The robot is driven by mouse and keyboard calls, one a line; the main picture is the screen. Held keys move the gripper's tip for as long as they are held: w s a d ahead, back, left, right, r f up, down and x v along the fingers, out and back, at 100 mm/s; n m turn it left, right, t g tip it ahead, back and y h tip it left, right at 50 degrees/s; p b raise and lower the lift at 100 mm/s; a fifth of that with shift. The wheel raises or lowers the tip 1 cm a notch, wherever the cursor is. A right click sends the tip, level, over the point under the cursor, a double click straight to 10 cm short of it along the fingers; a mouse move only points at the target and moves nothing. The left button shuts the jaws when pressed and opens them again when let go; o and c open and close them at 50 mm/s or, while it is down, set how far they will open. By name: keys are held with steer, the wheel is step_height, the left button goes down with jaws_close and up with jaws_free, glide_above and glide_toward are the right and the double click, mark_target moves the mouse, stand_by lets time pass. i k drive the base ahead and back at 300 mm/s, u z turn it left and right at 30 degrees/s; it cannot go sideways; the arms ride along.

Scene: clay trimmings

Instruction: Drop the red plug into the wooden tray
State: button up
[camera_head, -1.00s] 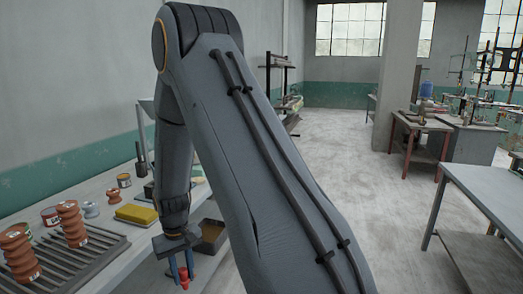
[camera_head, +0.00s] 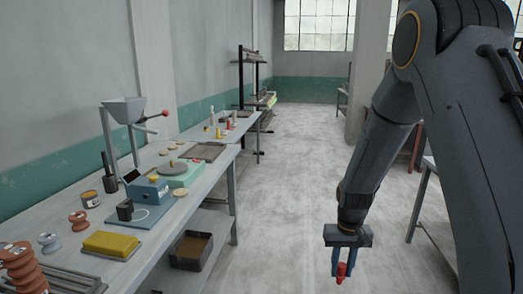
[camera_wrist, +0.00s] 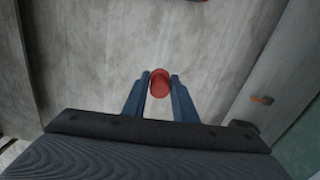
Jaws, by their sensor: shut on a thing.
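My gripper (camera_head: 343,268) hangs over the aisle floor, right of the bench, in the head view. Its two blue fingers are shut on the red plug (camera_head: 342,273), which sticks out a little below the tips. In the wrist view, my gripper (camera_wrist: 159,90) has the round red plug (camera_wrist: 160,79) between the fingertips, over pale floor. A flat brownish tray (camera_head: 205,152), which looks like the wooden tray, lies on the far part of the bench, well to the left of and beyond my gripper. Its inside is hard to make out.
On the near bench (camera_head: 160,215) stand a yellow sponge-like block (camera_head: 112,244), a blue device (camera_head: 149,190), spools and a hopper stand (camera_head: 122,112). A dark bin with brown contents (camera_head: 191,251) sits low at the bench's side. The aisle floor (camera_head: 290,170) is clear.

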mark_target(207, 153)
steer(key=z, duration=0.65)
steer(key=k, duration=1.25)
steer(key=u, duration=1.25)
steer(key=i, duration=1)
steer(key=z, duration=0.05)
